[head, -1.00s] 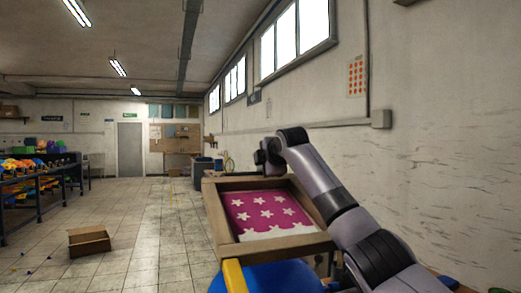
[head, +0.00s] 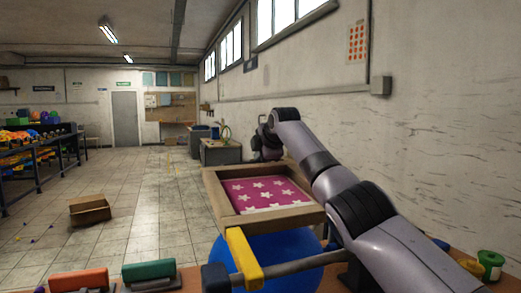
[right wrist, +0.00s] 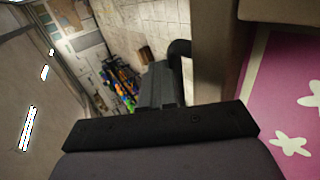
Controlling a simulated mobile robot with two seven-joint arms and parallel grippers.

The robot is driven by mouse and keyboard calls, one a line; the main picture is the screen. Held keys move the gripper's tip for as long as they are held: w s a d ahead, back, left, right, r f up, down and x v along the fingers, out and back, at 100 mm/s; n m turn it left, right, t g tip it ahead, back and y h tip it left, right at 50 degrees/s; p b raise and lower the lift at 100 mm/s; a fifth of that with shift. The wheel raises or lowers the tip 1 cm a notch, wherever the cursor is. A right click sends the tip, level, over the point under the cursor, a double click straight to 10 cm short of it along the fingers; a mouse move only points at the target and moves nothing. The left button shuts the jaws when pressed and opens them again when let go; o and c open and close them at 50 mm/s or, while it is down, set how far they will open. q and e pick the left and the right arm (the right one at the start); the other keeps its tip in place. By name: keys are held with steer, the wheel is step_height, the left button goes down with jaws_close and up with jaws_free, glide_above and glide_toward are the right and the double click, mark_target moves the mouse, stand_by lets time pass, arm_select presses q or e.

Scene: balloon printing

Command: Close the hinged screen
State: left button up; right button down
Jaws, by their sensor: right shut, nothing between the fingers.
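The hinged screen is a wooden frame (head: 213,198) around a pink mesh with white stars (head: 265,190). It sits above a blue balloon (head: 285,252), with a gap at its near side. A yellow piece (head: 244,258) stands at its near edge. My right arm runs along the screen's right side, and its wrist is at the far right corner. My right gripper (right wrist: 162,82) is shut and empty beside the frame, which also shows in the right wrist view (right wrist: 213,60). Its fingers are hidden in the head view. I cannot tell if it touches the frame. My left gripper is out of view.
A workbench carries an orange-handled tool (head: 78,280), a green-handled one (head: 149,270) and a green jar (head: 491,263). A grey bar (head: 295,265) crosses in front of the balloon. The wall is on the right. A cardboard box (head: 90,210) lies on open floor.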

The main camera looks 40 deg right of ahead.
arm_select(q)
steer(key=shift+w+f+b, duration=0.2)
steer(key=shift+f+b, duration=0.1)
arm_select(e)
steer(key=shift+w+d+f, duration=0.1)
steer(key=shift+w+f, duration=0.1)
steer(key=shift+f, duration=1.25)
steer(key=shift+w+d+f, duration=0.1)
steer(key=shift+w+f, duration=0.05)
steer(key=shift+f, duration=1.5)
steer(key=r+p, duration=0.3)
steer(key=shift+s+a, duration=0.1)
steer(key=shift+a, duration=0.15)
step_height(320, 180, up, 4)
steer(key=s, duration=0.1)
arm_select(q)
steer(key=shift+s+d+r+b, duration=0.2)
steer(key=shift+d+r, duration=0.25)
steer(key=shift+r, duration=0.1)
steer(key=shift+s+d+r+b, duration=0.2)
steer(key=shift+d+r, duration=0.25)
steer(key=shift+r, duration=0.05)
arm_select(e)
step_height(320, 180, up, 7)
glide_above(259, 165)
steer(key=w+d, duration=0.1)
steer(key=d, duration=0.1)
steer(key=shift+w+d, duration=0.2)
